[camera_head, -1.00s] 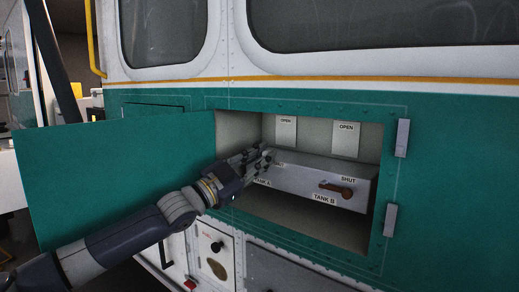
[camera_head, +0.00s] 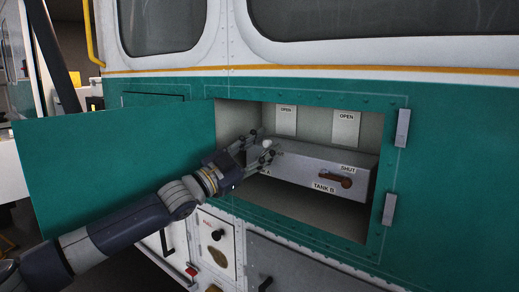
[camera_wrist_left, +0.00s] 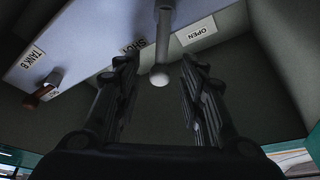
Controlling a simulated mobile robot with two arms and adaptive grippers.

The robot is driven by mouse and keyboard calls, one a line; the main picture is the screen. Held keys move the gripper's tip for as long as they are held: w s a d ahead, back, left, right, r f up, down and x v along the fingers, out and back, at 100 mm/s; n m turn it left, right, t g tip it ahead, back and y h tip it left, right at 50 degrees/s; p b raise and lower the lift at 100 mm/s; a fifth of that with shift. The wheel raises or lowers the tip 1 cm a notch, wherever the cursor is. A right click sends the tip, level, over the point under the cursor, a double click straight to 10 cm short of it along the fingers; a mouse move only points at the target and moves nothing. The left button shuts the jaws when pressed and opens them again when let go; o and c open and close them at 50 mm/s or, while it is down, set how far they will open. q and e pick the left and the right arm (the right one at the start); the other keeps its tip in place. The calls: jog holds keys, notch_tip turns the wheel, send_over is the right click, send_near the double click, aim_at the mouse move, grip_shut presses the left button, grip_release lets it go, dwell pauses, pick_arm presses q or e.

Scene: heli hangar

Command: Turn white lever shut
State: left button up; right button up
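The white lever (camera_head: 267,144), a rod with a round white knob, is at the Tank A end of a grey box inside the recess. In the left wrist view its knob (camera_wrist_left: 159,76) hangs between my fingers, with a gap on both sides. My left gripper (camera_head: 260,144) is open around the knob; it also shows in the left wrist view (camera_wrist_left: 158,85). The lever's base is partly hidden by the fingers in the head view. A SHUT label (camera_wrist_left: 133,45) and an OPEN label (camera_wrist_left: 197,30) lie on either side of the lever. My right gripper is out of view.
A brown lever (camera_head: 336,180) for Tank B sits further right on the box (camera_head: 310,165). The recess's green door (camera_head: 110,175) stands open at left. The recess frame (camera_head: 375,225) surrounds the box, with free room below it.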

pick_arm(q)
jog(key=v, duration=1.2)
